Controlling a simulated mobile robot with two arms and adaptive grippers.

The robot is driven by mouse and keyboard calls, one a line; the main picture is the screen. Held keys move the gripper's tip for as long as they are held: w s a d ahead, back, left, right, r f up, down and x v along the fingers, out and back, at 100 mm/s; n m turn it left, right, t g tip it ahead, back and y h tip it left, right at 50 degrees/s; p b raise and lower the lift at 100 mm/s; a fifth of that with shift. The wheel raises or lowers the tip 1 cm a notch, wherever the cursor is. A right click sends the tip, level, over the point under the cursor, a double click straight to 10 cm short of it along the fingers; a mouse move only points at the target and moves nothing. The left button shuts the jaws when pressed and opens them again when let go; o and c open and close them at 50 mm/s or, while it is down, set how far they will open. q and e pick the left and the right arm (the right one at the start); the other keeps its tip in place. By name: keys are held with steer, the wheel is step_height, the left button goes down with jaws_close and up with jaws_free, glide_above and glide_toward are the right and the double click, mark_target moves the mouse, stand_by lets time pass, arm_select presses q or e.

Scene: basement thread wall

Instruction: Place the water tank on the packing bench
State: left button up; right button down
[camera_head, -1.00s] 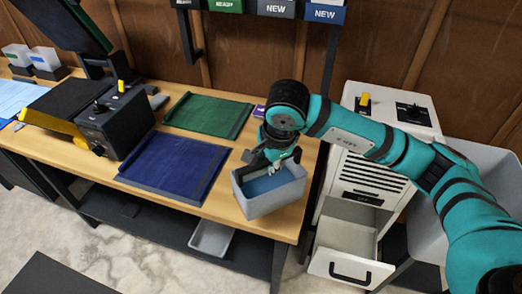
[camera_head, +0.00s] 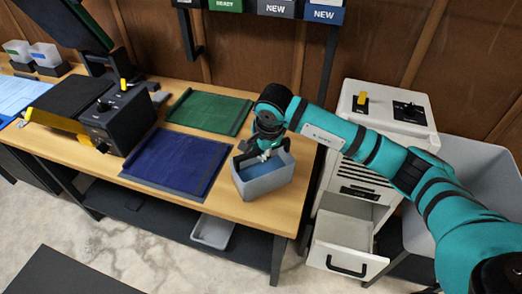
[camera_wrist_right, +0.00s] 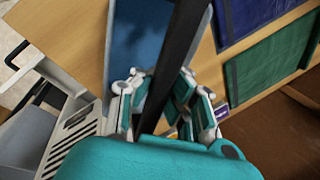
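The water tank (camera_head: 266,187) is a grey open box with blue inside. It is over the right end of the wooden packing bench (camera_head: 222,207), and I cannot tell whether its base touches the top. My right gripper (camera_head: 264,156) is at the tank's back rim. In the right wrist view the fingers (camera_wrist_right: 165,105) lie on both sides of the tank's dark wall (camera_wrist_right: 182,45), with the blue inside to its left. The gripper looks shut on this wall. My left gripper is not in view.
A blue mat (camera_head: 175,162) and a green mat (camera_head: 210,111) lie left of and behind the tank. A black device (camera_head: 118,123) stands farther left. A white cabinet (camera_head: 392,127) with an open drawer (camera_head: 345,258) stands right of the bench. A grey tray (camera_head: 212,231) is on the lower shelf.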

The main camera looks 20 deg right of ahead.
steer(key=c, duration=2)
jaws_free()
steer(key=shift+f, duration=0.15)
steer(key=shift+c, duration=0.2)
steer(key=o, duration=0.6)
steer(key=shift+s, duration=0.1)
steer(key=shift+r, duration=0.4)
steer(key=b+v, duration=0.2)
steer(key=v, duration=0.9)
steer(key=shift+s+r, duration=0.15)
steer(key=shift+r, duration=0.1)
